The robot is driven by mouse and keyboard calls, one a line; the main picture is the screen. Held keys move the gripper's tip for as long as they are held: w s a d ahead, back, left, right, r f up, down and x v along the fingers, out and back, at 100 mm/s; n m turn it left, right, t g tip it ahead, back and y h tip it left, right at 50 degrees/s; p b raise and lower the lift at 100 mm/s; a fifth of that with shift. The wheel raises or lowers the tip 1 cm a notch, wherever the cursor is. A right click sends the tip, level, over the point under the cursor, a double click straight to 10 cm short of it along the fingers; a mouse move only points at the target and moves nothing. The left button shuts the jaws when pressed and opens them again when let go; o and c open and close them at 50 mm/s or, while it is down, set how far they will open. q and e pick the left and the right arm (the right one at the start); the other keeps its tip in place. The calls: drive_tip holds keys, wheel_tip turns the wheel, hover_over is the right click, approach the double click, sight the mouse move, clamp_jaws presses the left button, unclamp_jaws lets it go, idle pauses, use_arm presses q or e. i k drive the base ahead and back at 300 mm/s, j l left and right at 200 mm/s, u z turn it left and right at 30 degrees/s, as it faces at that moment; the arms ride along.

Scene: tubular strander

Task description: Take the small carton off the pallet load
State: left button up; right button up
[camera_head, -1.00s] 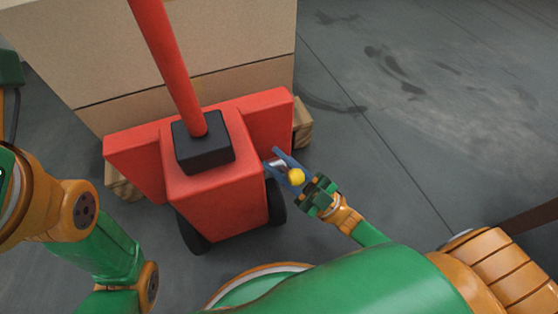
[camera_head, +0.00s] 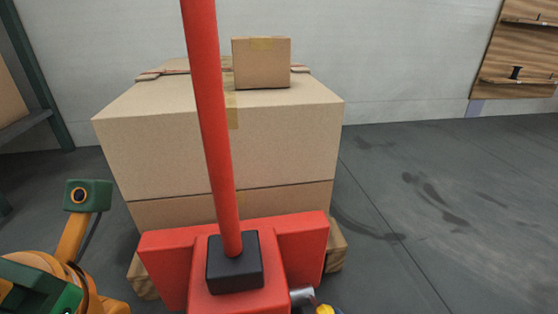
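The small carton (camera_head: 262,62) is a brown box with a tape strip. It sits upright on top of the pallet load (camera_head: 165,140), near the middle of its far part. The load is large brown cartons on a wooden pallet (camera_head: 336,250). Part of my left arm (camera_head: 72,235) shows at the lower left, apart from the load; no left fingers can be made out. At the bottom edge, right of the red truck, a grey and yellow piece (camera_head: 303,297) shows, apparently the end of my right arm. Its fingers are cut off. Neither arm is near the small carton.
A red pallet truck (camera_head: 160,258) stands at the load's near side. Its red handle (camera_head: 210,120) rises in front of the load, left of the small carton. A dark shelf frame (camera_head: 38,75) is at the left and a wooden wall board (camera_head: 515,60) at the right. The floor right is clear.

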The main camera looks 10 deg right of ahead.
sight(259, 62)
drive_tip(key=k+l, duration=0.45)
drive_tip(key=l, duration=0.25)
drive_tip(key=k+l, duration=0.25)
drive_tip(key=l, duration=0.1)
